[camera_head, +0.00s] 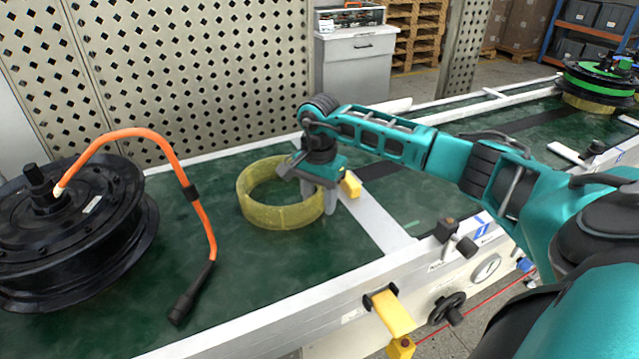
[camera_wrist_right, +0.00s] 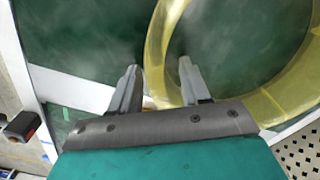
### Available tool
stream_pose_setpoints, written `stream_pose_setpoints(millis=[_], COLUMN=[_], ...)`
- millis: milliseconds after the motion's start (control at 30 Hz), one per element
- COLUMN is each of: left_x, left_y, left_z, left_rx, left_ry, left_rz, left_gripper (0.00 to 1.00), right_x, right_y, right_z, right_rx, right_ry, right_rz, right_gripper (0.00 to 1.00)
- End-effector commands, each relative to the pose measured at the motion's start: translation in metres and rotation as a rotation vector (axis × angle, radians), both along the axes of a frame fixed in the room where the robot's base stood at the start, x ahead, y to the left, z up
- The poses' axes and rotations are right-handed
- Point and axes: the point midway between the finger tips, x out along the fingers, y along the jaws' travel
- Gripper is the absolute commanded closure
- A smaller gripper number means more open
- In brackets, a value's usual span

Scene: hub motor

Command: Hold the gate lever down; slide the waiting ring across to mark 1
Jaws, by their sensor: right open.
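The waiting ring (camera_head: 284,213), a translucent yellow hoop, lies flat on the green belt left of the white gate bar (camera_head: 380,222). My right gripper (camera_head: 318,208) is at the ring's right side, fingers pointing down. In the wrist view the ring's wall (camera_wrist_right: 154,45) shows between the two open fingertips (camera_wrist_right: 160,66); I cannot tell whether either touches it. The yellow lever (camera_head: 393,312) sticks out from the front rail, angled downward, with no gripper visible on it. Blue marks (camera_head: 482,228) are on the rail right of the gate. My left gripper is out of view.
A black hub motor (camera_head: 75,245) with an orange cable (camera_head: 190,185) occupies the left of the belt. A yellow block (camera_head: 351,185) is at the gate's far part. A black and green motor (camera_head: 600,80) stands far right. The belt just beyond the gate is clear.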

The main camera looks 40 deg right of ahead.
Motion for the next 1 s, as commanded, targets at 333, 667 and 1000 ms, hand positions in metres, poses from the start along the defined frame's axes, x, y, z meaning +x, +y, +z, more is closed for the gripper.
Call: stream_pose_setpoints(millis=[333,667,1000], left_x=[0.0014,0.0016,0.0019], left_y=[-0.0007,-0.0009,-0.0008], left_z=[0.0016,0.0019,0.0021], left_rx=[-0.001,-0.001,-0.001], left_ry=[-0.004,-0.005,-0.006], left_rz=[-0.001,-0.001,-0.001], left_gripper=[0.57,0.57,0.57], right_x=[0.0,0.0,0.0], right_y=[-0.0002,-0.0002,-0.0003], right_z=[-0.0051,-0.0048,-0.0046], right_rx=[-0.001,0.0,0.0], right_ry=[0.0,0.0,0.0], right_rz=[0.0,0.0,0.0], right_gripper=[0.54,0.82,1.0])
